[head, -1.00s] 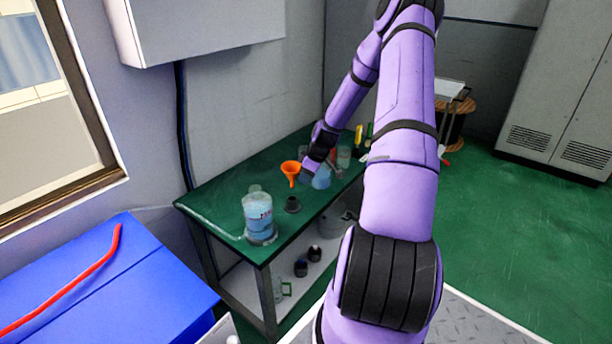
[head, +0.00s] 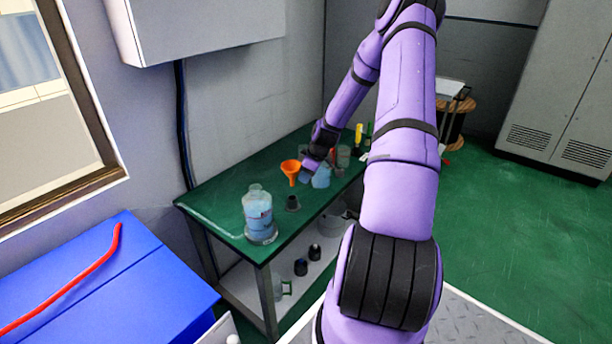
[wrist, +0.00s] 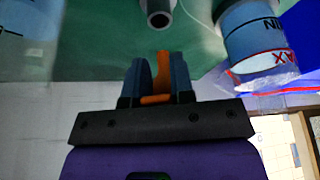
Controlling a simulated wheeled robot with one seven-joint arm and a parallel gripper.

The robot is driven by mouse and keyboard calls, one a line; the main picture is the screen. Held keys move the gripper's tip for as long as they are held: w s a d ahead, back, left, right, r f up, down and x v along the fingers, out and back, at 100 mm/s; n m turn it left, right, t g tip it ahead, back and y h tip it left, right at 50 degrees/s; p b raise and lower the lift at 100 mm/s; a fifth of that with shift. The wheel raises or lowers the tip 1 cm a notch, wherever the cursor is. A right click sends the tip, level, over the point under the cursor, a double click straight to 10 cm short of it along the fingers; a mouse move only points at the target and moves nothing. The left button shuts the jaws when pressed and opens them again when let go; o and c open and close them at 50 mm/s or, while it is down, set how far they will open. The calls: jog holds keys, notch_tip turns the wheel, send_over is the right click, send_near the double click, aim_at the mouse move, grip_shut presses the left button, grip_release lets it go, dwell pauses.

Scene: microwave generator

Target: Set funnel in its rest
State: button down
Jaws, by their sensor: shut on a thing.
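The orange funnel (head: 290,169) is held above the green bench top, its wide mouth up and its spout down, slightly tilted. My gripper (head: 302,174) is at the funnel's right side. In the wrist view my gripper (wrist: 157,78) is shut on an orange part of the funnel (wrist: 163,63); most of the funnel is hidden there. A dark grey holder (head: 293,204), which looks like the funnel's rest, stands on the bench near its front edge, apart from the funnel. Its round open top (wrist: 159,19) shows at the upper middle of the wrist view.
A clear jug of blue liquid (head: 257,213) stands left of the holder. A blue container (head: 321,178) stands right of my gripper, with several other items behind it. The bench's left part (head: 215,199) is clear. A lower shelf (head: 240,291) holds dark cups.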

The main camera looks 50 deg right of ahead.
jog(key=shift+w+f, duration=0.15)
jog(key=shift+f, duration=4.7)
jog(key=c, duration=0.9)
grip_release()
jog(key=v, duration=1)
jog(key=shift+r, duration=0.4)
